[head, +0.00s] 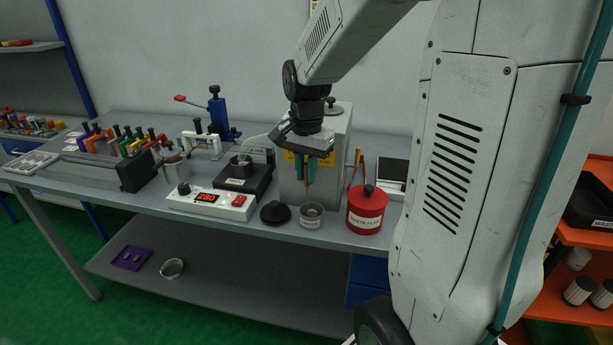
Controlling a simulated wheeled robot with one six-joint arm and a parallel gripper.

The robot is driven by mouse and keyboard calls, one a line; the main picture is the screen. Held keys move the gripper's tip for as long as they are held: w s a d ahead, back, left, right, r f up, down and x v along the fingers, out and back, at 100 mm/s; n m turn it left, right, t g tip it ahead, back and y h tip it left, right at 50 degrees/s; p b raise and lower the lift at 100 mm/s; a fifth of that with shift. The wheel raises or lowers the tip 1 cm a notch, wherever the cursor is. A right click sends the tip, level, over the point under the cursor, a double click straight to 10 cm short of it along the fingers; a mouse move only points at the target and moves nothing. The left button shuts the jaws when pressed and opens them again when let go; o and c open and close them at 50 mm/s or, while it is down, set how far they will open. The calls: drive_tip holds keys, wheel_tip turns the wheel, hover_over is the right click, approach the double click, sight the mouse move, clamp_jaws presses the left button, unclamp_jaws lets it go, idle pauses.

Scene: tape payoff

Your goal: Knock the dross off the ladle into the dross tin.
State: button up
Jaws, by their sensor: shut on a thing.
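My gripper (305,178), with teal fingers, points down in front of the grey machine at the back of the bench. It is shut on the ladle (306,190), of which only a thin brownish upright handle shows between and below the fingers. A small open metal tin with a pale label, apparently the dross tin (311,223), stands directly below. The ladle's lower end is at or just above the tin's mouth; I cannot tell whether it touches the rim. Any dross on it is too small to see.
A red lidded can (366,212) stands close right of the tin, and a black lid (275,213) lies close left. A white controller (211,202) reading about 280 and a dark heater with a pot (241,171) stand further left. The bench's front edge is near the tin.

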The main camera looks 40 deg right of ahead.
drive_tip(key=shift+r, duration=3.45)
